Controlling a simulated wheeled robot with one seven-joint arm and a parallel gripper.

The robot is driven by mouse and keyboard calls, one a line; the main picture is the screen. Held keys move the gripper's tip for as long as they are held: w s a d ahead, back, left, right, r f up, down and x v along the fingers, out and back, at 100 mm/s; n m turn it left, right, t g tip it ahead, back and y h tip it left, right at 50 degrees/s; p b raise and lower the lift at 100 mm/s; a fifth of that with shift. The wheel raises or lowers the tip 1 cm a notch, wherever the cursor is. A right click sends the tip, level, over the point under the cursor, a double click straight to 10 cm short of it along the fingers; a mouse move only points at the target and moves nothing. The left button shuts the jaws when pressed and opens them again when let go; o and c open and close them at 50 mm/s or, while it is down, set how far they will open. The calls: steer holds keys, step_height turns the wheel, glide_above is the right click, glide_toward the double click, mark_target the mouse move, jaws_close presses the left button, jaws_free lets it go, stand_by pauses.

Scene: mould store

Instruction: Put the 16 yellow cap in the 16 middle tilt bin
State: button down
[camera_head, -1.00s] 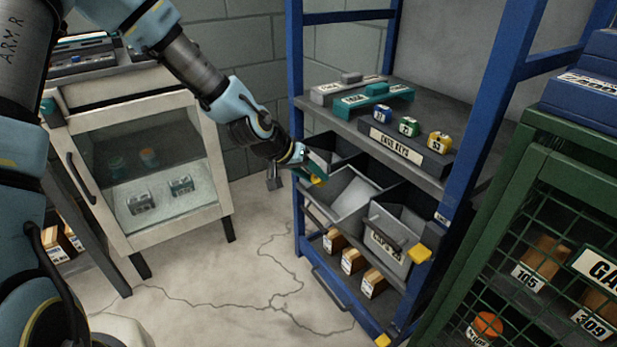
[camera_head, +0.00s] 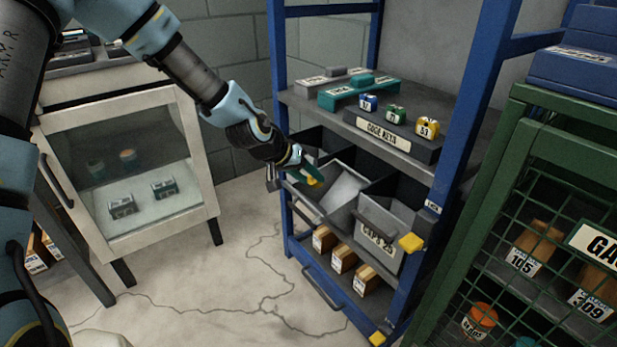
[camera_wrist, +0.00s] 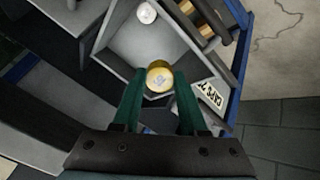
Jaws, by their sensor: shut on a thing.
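My gripper (camera_head: 310,174) is shut on a yellow cap (camera_head: 313,181), which shows between the two green fingers in the wrist view (camera_wrist: 159,79). A mark on the cap's top is too small to read. The cap hangs above the tilt bins, in front of the left part of the middle bin (camera_head: 346,188). The middle bin is tipped out and its pale inner face shows. In the wrist view a grey bin wall (camera_wrist: 120,50) with a partly hidden caps label lies below the cap. A pale round thing (camera_wrist: 147,13) lies beyond it.
The right bin (camera_head: 385,235), labelled caps 25, has a yellow piece (camera_head: 411,243) at its front corner. A blue post (camera_head: 280,130) stands left of the bins. A green cage (camera_head: 510,200) stands right.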

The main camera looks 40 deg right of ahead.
steer(key=shift+r+p, duration=0.15)
steer(key=shift+p, duration=0.15)
steer(key=p, duration=0.4)
steer(key=shift+r, duration=0.35)
steer(key=shift+p, duration=1)
steer(key=shift+f+p, duration=0.1)
steer(key=shift+p, duration=0.35)
steer(key=shift+f+p, duration=0.25)
steer(key=shift+p, duration=0.2)
steer(key=shift+b+x, duration=0.65)
steer(key=shift+x, duration=0.2)
steer(key=shift+b+x, duration=3.4)
steer(key=shift+x, duration=2)
steer(key=shift+a+f, duration=0.1)
